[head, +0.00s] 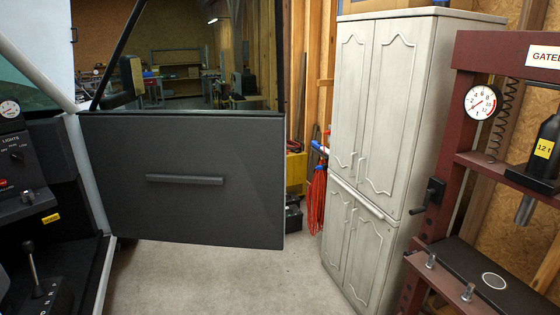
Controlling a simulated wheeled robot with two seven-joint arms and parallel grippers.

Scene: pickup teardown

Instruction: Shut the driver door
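The driver door (190,215) stands wide open, to the right of the cab opening. Its dark grey inner panel faces me, with a horizontal pull handle (185,179) across the middle and a window (200,55) above. The door's left edge meets the pale door frame (90,180) of the pickup. The door's right edge hangs free over the floor. Neither of my grippers shows in the head view.
The cab's dark dashboard (12,165) and a gear lever (32,265) are at the left. A tall whitish cabinet (375,120) and a dark red press (455,150) with a gauge stand at the right. Bare concrete floor (220,275) lies below the door.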

